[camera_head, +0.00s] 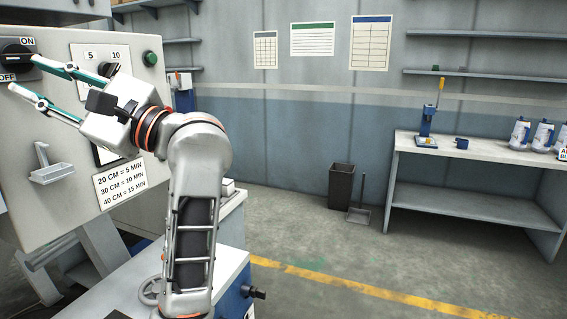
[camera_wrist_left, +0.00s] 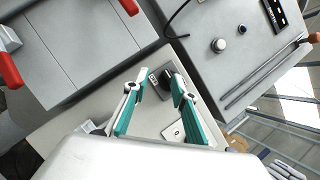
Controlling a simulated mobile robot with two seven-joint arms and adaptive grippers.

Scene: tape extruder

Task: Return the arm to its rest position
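My left arm comes up from the lower middle of the head view, and its gripper (camera_head: 26,74) reaches left toward the machine's control panel (camera_head: 75,215). The two teal-and-silver fingers are spread wide apart with nothing between them. The upper fingertip is close to the black ON/OFF knob (camera_head: 16,50); I cannot tell whether they touch. In the left wrist view the open gripper (camera_wrist_left: 157,76) shows from behind, with a dark knob-like part (camera_wrist_left: 165,82) beyond the fingertips. My right gripper is in neither view.
The panel also has a dial, a green button (camera_head: 150,58), a small tray (camera_head: 50,173) and a time label (camera_head: 120,186). A workbench (camera_head: 475,150) with a blue device (camera_head: 427,135) and bottles stands at right. A dark bin (camera_head: 341,186) stands by the wall. The middle floor is clear.

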